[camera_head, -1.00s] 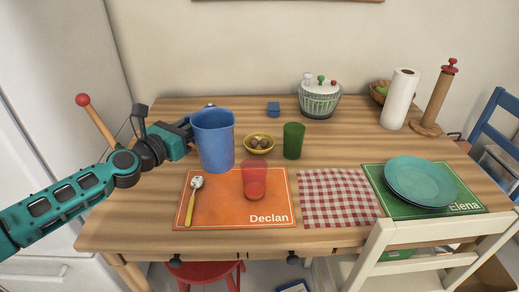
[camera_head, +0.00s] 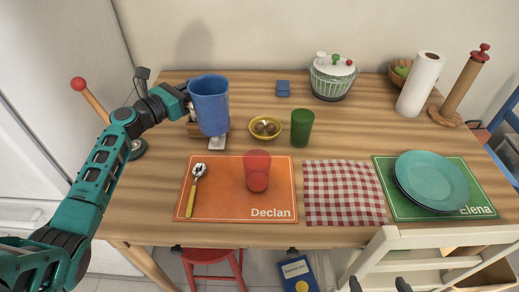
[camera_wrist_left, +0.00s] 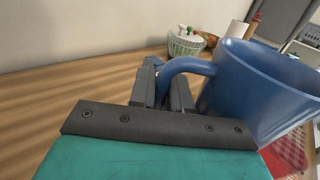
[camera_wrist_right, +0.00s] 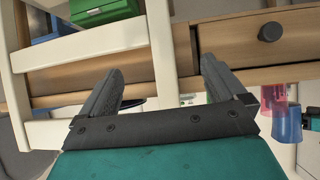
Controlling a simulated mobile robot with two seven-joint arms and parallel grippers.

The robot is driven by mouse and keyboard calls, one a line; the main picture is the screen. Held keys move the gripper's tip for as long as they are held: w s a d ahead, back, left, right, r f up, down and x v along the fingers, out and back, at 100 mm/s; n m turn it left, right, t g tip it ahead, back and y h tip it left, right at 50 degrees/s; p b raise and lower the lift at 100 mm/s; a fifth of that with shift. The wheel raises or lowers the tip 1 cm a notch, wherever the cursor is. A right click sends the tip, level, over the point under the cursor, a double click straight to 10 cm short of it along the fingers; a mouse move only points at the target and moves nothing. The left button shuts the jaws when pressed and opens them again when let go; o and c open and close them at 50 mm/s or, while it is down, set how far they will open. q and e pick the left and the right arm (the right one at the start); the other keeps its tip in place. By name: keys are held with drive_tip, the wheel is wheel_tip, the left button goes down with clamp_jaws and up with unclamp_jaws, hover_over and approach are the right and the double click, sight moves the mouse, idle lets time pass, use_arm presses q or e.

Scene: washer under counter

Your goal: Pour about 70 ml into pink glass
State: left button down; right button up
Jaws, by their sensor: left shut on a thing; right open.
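The pink glass (camera_head: 257,172) stands upright on the orange placemat (camera_head: 230,206) marked Declan. Its lower part looks darker red; I cannot tell whether that is liquid. My left gripper (camera_head: 188,103) is shut on the handle of the blue pitcher (camera_head: 210,105), behind and left of the glass. The left wrist view shows the fingers (camera_wrist_left: 163,88) around the handle of the pitcher (camera_wrist_left: 255,90). The pitcher is about upright, and its contents are hidden. My right gripper (camera_head: 379,285) is open and empty at the bottom edge, near the white chair; it also shows in the right wrist view (camera_wrist_right: 160,78).
A spoon (camera_head: 196,190) lies left of the pink glass. A yellow bowl (camera_head: 265,127) and green glass (camera_head: 302,128) stand behind it. A checkered cloth (camera_head: 343,193) and teal plates (camera_head: 432,180) lie to the right. The white chair (camera_head: 400,240) stands at the table's front.

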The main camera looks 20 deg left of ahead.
use_arm(q)
drive_tip(key=shift+s+r, duration=0.15)
drive_tip(key=shift+r, duration=0.05)
